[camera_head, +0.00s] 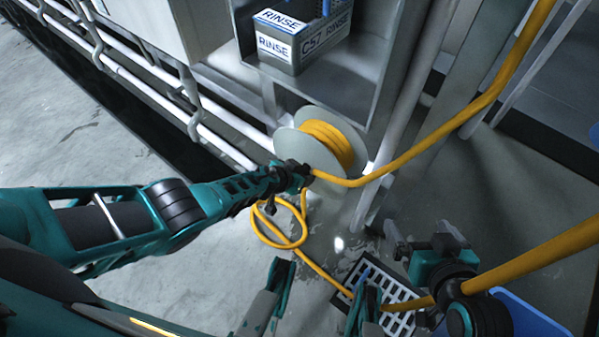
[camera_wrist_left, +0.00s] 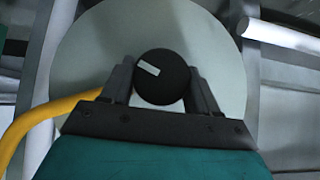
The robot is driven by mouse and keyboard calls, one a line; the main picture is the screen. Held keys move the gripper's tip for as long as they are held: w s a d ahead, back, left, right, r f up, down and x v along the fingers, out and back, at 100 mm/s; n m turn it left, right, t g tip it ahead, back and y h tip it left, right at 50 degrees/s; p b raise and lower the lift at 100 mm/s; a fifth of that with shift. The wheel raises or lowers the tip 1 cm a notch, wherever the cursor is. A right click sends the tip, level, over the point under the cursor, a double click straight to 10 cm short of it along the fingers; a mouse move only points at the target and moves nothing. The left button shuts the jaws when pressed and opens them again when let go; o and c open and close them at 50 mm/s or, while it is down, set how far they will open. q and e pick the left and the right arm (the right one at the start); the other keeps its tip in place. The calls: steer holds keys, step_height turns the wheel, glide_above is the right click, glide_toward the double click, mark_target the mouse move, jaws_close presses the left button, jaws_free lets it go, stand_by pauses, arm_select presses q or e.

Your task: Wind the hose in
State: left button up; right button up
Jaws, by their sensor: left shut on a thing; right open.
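The hose reel has pale round flanges (camera_head: 350,124) with yellow hose (camera_head: 327,143) wound between them. My left gripper (camera_head: 296,172) is at the near flange, shut on a black round knob with a white mark (camera_wrist_left: 176,88). The flange fills much of the left wrist view (camera_wrist_left: 215,50), with yellow hose to its left (camera_wrist_left: 50,107). In the head view, one hose run rises to the upper right. Another lies looped on the floor below the reel and runs past a grate to the right edge. My right gripper (camera_head: 420,234) is open and empty at lower right.
A floor grate (camera_head: 400,322) and a blue object (camera_head: 530,318) lie by my right arm. A grey bin marked RINSE (camera_head: 293,58) stands on a shelf above the reel. White pipes (camera_head: 165,90) run along the left, and a post (camera_head: 395,110) stands right of the reel.

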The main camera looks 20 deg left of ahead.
arm_select(q)
steer(key=shift+m+t+y, duration=0.3)
steer(key=shift+y, duration=0.3)
arm_select(e)
steer(key=shift+r, duration=0.1)
arm_select(q)
steer(key=shift+f+m+t+y+b, duration=0.1)
steer(key=shift+m+t+y+b, duration=0.25)
steer(key=shift+y, duration=0.35)
arm_select(e)
steer(key=shift+a+f, duration=0.1)
steer(key=shift+f, duration=0.1)
arm_select(q)
steer(key=shift+s+d+m+t+y+b, duration=0.1)
steer(key=shift+m+t+y+b, duration=0.2)
steer(key=shift+m+y, duration=0.2)
steer(key=shift+m+t+y, duration=0.25)
steer(key=shift+y, duration=0.25)
arm_select(e)
steer(key=shift+w+a+f, duration=0.1)
steer(key=shift+w+a, duration=0.05)
arm_select(q)
steer(key=o, duration=1)
arm_select(e)
steer(key=shift+s+f, duration=0.15)
steer(key=shift+s, duration=0.05)
